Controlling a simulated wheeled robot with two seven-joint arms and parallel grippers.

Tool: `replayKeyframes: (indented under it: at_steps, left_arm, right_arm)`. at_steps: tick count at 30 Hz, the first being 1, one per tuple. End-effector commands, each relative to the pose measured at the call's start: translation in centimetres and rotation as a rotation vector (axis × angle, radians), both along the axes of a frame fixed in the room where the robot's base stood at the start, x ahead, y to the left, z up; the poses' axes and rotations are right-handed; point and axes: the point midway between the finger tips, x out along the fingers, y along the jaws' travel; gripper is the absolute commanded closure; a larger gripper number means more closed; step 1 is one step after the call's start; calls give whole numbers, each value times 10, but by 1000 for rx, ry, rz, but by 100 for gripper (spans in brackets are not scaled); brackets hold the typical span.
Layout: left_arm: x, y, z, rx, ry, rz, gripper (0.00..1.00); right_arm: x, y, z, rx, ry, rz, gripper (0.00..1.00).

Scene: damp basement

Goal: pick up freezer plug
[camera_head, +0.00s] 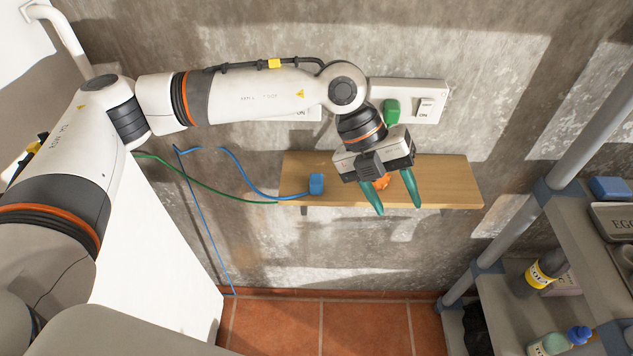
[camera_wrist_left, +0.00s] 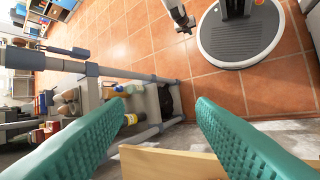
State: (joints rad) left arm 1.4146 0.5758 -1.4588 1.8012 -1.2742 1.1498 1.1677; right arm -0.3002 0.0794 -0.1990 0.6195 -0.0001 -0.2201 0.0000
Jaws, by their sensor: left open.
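A blue plug (camera_head: 316,184) on a blue cord stands on the left part of the wooden shelf (camera_head: 448,183). A green plug (camera_head: 391,111) sits at the wall socket panel (camera_head: 408,92), beside a switch. An orange object (camera_head: 410,180) on the shelf is partly hidden behind my left gripper. I cannot tell from markings which is the freezer plug. My left gripper (camera_head: 398,208) is open and empty, its green fingers pointing down over the shelf's front edge, right of the blue plug. In the left wrist view nothing is between the fingers. My right gripper (camera_wrist_left: 184,20) seems to show small at the top there, jaws unclear.
A white cabinet (camera_head: 165,260) stands at the left. A green cord (camera_head: 205,184) runs from it towards the shelf. A grey rack (camera_head: 513,300) with bottles and boxes stands at the right. The tiled floor (camera_head: 320,325) between them is clear.

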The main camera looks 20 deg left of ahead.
Motion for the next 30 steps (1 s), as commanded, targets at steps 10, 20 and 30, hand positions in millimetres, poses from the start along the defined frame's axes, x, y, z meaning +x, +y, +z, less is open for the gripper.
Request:
replayKeyframes:
  at_steps: [10, 20, 30]
  left_arm:
    - [68, 144, 23, 604, -125, 236, 49]
    - [68, 148, -24, 620, -125, 240, 49]
    - [68, 148, -54, 617, -125, 238, 49]
  right_arm:
    - [0, 3, 1, 4, 0, 0, 100]
    - [0, 2, 22, 3, 0, 1, 100]
    - [0, 0, 40, 0, 0, 2, 100]
